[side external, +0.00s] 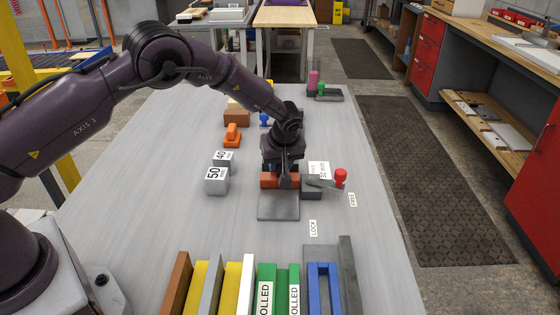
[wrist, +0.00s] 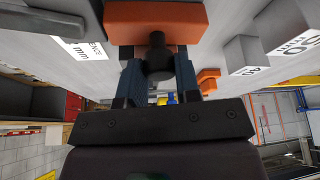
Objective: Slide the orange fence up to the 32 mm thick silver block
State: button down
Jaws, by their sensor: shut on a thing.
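The orange fence (side external: 268,181) lies across the far end of a grey plate (side external: 278,208). In the wrist view, the fence (wrist: 150,20) spans the top, with a dark knob (wrist: 158,62) on its near side. My gripper (side external: 285,182) is over the fence, its two fingers closed on that knob (wrist: 158,75). A white label reading 32 (side external: 319,169) is just right of the fence.
A red-knobbed lever (side external: 340,177) is right of the fence, nearer the FREE label (side external: 352,200) than the LOCK label (side external: 313,228). Blocks marked 50 (side external: 215,183) and 40 (side external: 225,157) stand left. Several boards (side external: 240,285) fill the front. The plate's near part is bare.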

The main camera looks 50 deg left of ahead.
jog(key=shift+w+a, duration=0.1)
jog(key=c, duration=0.8)
grip_release()
jog(key=v, duration=1.3)
jog(key=shift+r, duration=0.1)
